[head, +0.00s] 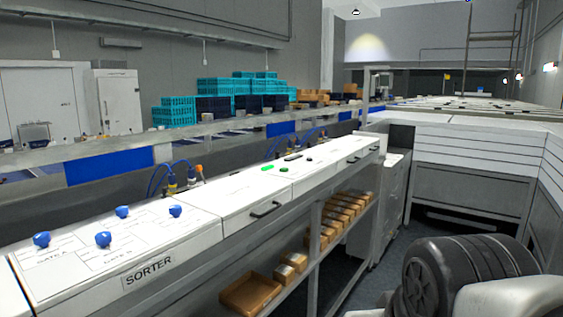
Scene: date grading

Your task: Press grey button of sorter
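The sorter (185,240) is a long white sloping console that runs from the lower left toward the middle, with the word SORTER on its front edge. Several blue knobs, one of them a near-left knob (41,239), stand on its near panel. Farther along the top are a green button (267,168), a smaller green button (284,170), a dark flat piece (293,157) and a small dark round button (308,158). I cannot tell which control is grey at this distance. Part of my arm shows at the lower right; my gripper is out of view.
A shelf below the console holds an empty brown tray (250,294) and several small boxes (342,207). Drawer handles, such as a black one (265,209), stick out from the console front. A grey cabinet (470,190) stands right.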

